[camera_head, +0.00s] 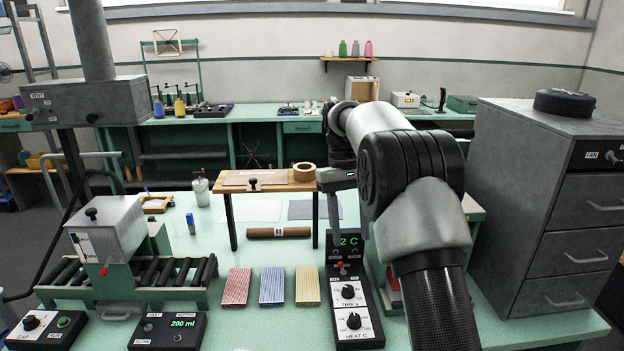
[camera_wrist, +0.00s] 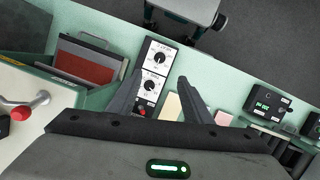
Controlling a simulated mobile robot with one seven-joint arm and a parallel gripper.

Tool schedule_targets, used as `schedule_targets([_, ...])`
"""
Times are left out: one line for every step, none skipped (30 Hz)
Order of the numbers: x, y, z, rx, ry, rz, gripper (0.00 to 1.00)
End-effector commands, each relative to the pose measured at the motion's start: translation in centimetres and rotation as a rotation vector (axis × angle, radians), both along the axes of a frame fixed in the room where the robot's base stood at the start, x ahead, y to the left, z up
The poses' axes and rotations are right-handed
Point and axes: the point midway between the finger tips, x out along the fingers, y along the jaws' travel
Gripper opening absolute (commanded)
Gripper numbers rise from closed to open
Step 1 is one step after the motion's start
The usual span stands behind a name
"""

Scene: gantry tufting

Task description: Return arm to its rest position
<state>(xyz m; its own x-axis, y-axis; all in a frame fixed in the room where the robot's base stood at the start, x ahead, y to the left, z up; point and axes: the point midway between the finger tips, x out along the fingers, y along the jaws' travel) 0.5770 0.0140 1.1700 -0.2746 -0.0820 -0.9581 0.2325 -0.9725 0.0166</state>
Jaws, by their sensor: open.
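My arm (camera_head: 415,190) reaches in from the lower right of the head view and bends at a dark joint over the green table. My gripper (camera_head: 348,228) points down above the black control box with the TIME and HEAT C dials (camera_head: 352,310). In the wrist view my gripper (camera_wrist: 158,90) has its two dark fingers spread apart with nothing between them. The dial box (camera_wrist: 153,75) shows beyond and between the fingers. Whether the fingertips touch anything is hidden in the head view, but they look clear of the box.
A small wooden stand (camera_head: 268,184) is close left of my gripper. Red, blue and yellow striped pads (camera_head: 272,287) lie on the table. A roller machine (camera_head: 110,240) stands left, a grey drawer cabinet (camera_head: 545,200) right. A red-and-grey panel holder (camera_wrist: 85,62) is beside the fingers.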

Motion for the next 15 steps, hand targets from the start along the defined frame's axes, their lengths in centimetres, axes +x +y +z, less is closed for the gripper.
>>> schedule_targets([-1.2,-0.2,2.6,0.005,-0.046,-0.01,0.46])
schedule_targets([-1.9,-0.3,3.8,0.008,-0.072,-0.016,0.46])
schedule_targets([-3.0,-0.4,5.2,0.012,-0.108,-0.026,0.46])
schedule_targets([-3.8,-0.5,6.2,0.015,-0.134,-0.032,0.46])
schedule_targets([-4.7,-0.5,7.1,0.018,-0.159,-0.039,0.46])
schedule_targets([-6.0,-0.6,8.3,0.022,-0.194,-0.047,0.46])
schedule_targets([-7.0,-0.7,9.0,0.025,-0.22,-0.054,0.46])
schedule_targets([-8.0,-0.8,9.8,0.028,-0.247,-0.062,0.46])
schedule_targets([-9.4,-0.9,10.6,0.032,-0.281,-0.072,0.46])
schedule_targets([-10.5,-0.9,11.2,0.036,-0.307,-0.079,0.46])
schedule_targets([-11.7,-1.0,11.7,0.039,-0.334,-0.085,0.46])
schedule_targets([-13.2,-1.1,12.2,0.044,-0.367,-0.095,0.46])
schedule_targets([-14.3,-1.2,12.6,0.047,-0.396,-0.103,0.46])
schedule_targets([-15.5,-1.2,12.8,0.05,-0.421,-0.111,0.46])
schedule_targets([-17.1,-1.3,13.0,0.056,-0.456,-0.12,0.46])
